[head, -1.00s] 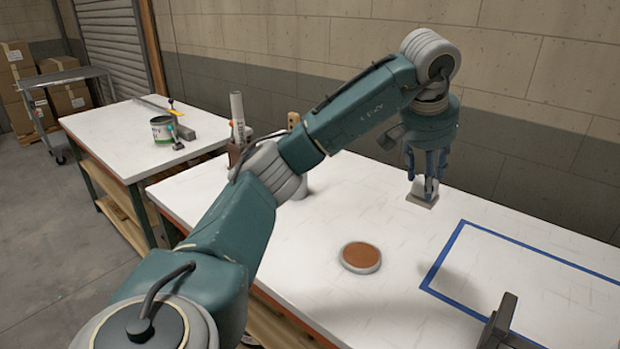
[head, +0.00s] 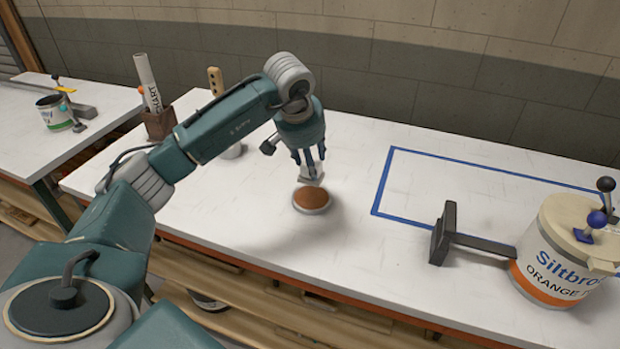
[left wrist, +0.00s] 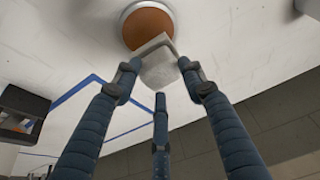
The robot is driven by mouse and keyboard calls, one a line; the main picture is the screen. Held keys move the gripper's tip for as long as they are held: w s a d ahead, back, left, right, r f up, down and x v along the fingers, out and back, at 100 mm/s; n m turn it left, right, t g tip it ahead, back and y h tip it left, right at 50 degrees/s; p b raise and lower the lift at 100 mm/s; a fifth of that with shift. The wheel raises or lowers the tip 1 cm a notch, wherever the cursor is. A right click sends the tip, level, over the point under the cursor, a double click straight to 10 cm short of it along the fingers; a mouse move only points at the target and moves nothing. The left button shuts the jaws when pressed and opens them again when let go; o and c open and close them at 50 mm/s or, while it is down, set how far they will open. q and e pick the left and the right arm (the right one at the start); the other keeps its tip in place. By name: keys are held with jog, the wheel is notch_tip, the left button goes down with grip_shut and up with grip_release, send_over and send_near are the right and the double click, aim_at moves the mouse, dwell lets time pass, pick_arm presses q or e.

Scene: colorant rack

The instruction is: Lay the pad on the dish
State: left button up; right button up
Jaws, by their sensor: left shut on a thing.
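My left gripper (head: 309,165) is shut on a small pale grey pad (head: 310,178), just above and behind the dish in the head view. The dish (head: 312,203) is round and shallow, with a pale rim and a brown-orange inside, and lies on the white table. In the left wrist view the pad (left wrist: 158,62) is between the fingers and overlaps the near edge of the dish (left wrist: 147,27). I cannot tell whether the pad touches the dish. My right gripper is not in view.
A large tin (head: 560,250) labelled orange stands at the right, beside a dark bracket (head: 445,233). A blue taped outline (head: 383,182) marks the table behind them. A brown holder (head: 160,124) with a rolled chart stands at the back left. The table around the dish is clear.

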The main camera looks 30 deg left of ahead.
aim_at(309, 175)
pick_arm(q)
notch_tip(309, 175, down, 3)
jog(key=shift+d+r, duration=0.1)
notch_tip(309, 175, down, 4)
jog(key=shift+r+p, duration=0.2)
jog(key=shift+p, duration=0.2)
jog(key=shift+c, duration=0.6)
jog(key=o, duration=1.3)
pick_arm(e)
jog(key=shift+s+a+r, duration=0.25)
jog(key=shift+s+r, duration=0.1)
